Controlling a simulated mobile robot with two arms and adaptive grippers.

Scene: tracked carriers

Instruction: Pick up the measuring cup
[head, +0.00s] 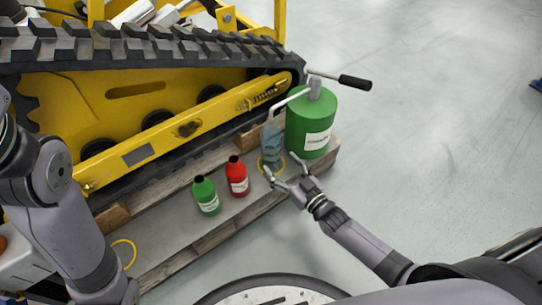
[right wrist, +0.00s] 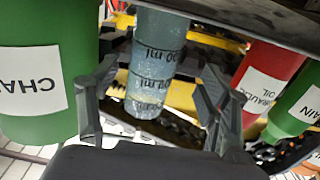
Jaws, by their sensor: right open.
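The measuring cup (head: 271,146) is a translucent blue-grey cylinder with marked graduations. It stands upright on the wooden platform beside the green canister, inside a yellow ring. My right gripper (head: 281,164) is open at the cup's near side, low down, one finger to each side of it. In the right wrist view the cup (right wrist: 152,75) appears upside down between the spread fingers of the right gripper (right wrist: 157,75). I see no finger clearly touching it. My left arm crosses the left of the head view, but its gripper is not visible.
A large green canister (head: 311,125) with a pump handle stands close right of the cup. A red bottle (head: 237,178) and a green bottle (head: 206,196) stand to the left. The yellow tracked carrier (head: 70,105) rises behind. Another yellow ring (head: 133,248) lies empty on the platform.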

